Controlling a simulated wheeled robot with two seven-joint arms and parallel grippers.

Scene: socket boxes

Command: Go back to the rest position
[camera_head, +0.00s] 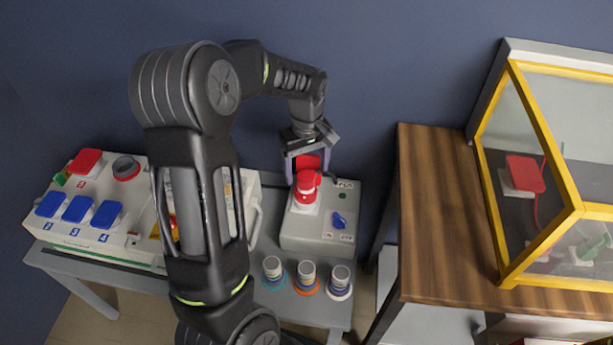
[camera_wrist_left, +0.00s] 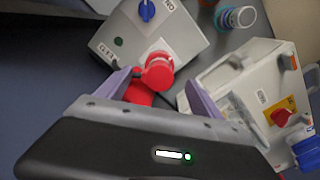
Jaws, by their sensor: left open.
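My left gripper (camera_head: 304,163) is at the back of a small grey box (camera_head: 318,232), its fingers pointing down on either side of a red plug (camera_head: 307,182). In the left wrist view the open fingers (camera_wrist_left: 160,88) flank the red plug (camera_wrist_left: 157,72); I cannot tell whether they touch it. The plug sits on a pale socket on the box top. A blue switch (camera_head: 338,220) is on the same box. My left arm crosses the middle of the head view and hides part of the white socket box. My right gripper is not in view.
A white socket box (camera_head: 95,238) with blue and red covers stands at left on the grey table. Several small ringed cylinders (camera_head: 307,278) stand before the grey box. A wooden table (camera_head: 432,220) at right carries a yellow-framed clear case (camera_head: 545,130). A dark blue wall is close behind.

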